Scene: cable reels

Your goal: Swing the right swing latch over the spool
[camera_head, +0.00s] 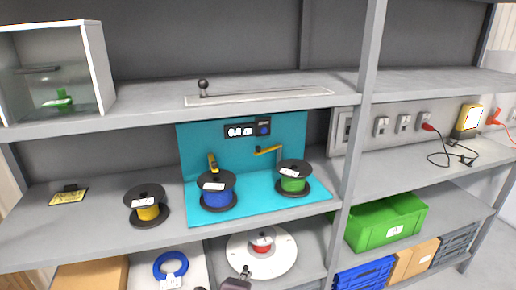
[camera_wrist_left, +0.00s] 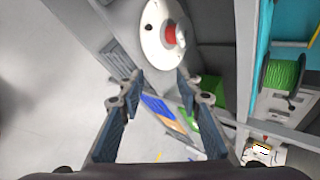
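The right swing latch (camera_head: 268,150) is a yellow arm on a grey post behind the green spool (camera_head: 292,178). It points left, away from the spool, whose top looks uncovered. The left swing latch (camera_head: 212,162) is yellow, at the rear of the blue spool (camera_head: 217,191). Both spools stand on the teal station (camera_head: 255,207). The green spool also shows at the right of the left wrist view (camera_wrist_left: 281,75). My left gripper (camera_wrist_left: 149,82) is open and empty, its fingers apart. A dark gripper part shows at the head view's bottom edge; I cannot tell which arm's.
A yellow spool (camera_head: 148,208) stands left of the station. Below are a white disc (camera_head: 283,257) with a red reel, a blue ring (camera_head: 170,265) and a green crate (camera_head: 388,222). A shelf upright (camera_head: 358,130) stands right of the station. An upper shelf overhangs it.

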